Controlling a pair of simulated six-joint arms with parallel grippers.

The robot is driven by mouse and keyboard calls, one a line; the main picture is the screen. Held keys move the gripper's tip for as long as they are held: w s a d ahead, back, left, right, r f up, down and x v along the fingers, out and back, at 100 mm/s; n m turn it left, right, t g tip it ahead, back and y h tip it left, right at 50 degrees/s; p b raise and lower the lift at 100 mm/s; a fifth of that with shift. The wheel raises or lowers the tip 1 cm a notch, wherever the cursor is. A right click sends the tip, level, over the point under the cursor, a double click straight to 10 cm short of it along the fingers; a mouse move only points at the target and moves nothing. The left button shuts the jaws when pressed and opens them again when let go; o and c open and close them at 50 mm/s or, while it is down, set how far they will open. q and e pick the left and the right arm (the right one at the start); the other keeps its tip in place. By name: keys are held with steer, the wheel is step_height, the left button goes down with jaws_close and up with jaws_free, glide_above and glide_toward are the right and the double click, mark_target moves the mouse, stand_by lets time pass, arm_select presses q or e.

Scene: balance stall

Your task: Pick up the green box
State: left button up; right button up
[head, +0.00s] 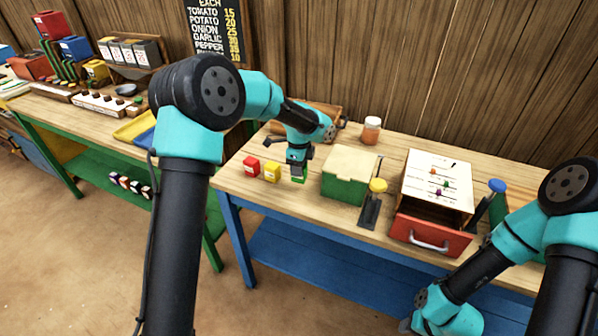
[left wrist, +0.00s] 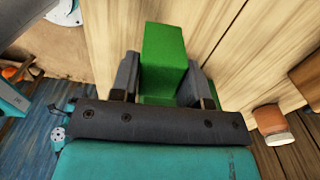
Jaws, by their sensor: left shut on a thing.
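The small green box (head: 300,180) is at the front left part of the wooden table, to the right of a yellow box (head: 272,172) and a red box (head: 251,166). My left gripper (head: 298,170) points down and is shut on it. In the left wrist view the green box (left wrist: 163,55) sits between the two dark fingers, with its top and one side showing. I cannot tell whether it touches the table. My right arm is at the lower right of the head view, and its gripper does not show.
A larger green container with a cream top (head: 345,190) stands just right of my left gripper. Beyond it are a yellow-knobbed holder (head: 370,208) and a cabinet with a red drawer (head: 430,236). A jar (head: 371,131) and a wooden tray (head: 318,108) stand at the back.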

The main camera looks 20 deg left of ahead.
arm_select(q)
steer(key=s+d, duration=0.2)
steer(key=s, duration=0.5)
steer(key=s+d+r, duration=0.1)
steer(key=s+d, duration=0.1)
steer(key=s, duration=0.6)
steer(key=shift+d+r, duration=0.15)
steer(key=shift+d, duration=0.1)
steer(key=w+a+n, duration=0.5)
steer(key=w+n, duration=0.2)
steer(key=n, duration=0.8)
steer(key=shift+w+a+f, duration=0.2)
steer(key=shift+w+f, duration=0.05)
steer(key=shift+w, duration=0.1)
